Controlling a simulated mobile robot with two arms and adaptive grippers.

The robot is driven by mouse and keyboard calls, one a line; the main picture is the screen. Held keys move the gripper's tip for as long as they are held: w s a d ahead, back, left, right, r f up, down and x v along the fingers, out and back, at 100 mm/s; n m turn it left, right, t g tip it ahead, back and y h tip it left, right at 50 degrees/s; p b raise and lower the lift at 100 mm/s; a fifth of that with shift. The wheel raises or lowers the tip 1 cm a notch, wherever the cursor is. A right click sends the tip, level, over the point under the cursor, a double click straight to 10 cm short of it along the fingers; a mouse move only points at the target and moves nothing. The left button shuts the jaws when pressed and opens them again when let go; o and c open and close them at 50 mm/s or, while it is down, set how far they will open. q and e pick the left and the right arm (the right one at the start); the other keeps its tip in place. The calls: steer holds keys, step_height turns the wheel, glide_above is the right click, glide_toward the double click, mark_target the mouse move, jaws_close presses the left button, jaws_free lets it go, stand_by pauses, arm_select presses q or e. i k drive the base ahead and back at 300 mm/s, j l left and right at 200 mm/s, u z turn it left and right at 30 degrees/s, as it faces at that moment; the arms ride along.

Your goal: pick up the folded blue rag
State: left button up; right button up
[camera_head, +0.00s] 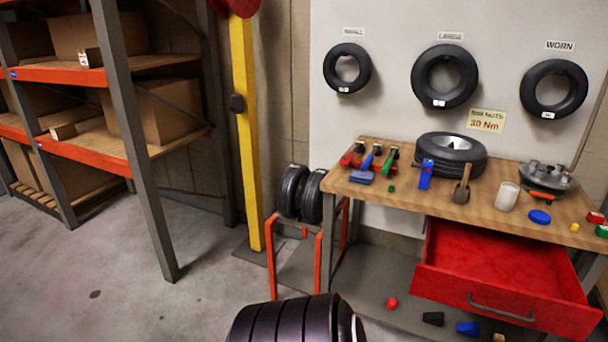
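A flat blue piece (361,177) that looks like the folded blue rag lies at the left front of the wooden workbench (470,201). It is below several coloured-handled tools. No gripper of mine shows in the head view, so nothing is seen touching the blue piece.
A red drawer (495,270) juts out open below. Small coloured pieces lie under it. A yellow post (247,130) stands left.

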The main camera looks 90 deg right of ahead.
mark_target(358, 177)
steer(key=z, duration=3.15)
steer(key=i+j+z, duration=0.2)
steer(key=i+j, duration=0.35)
steer(key=j, duration=0.1)
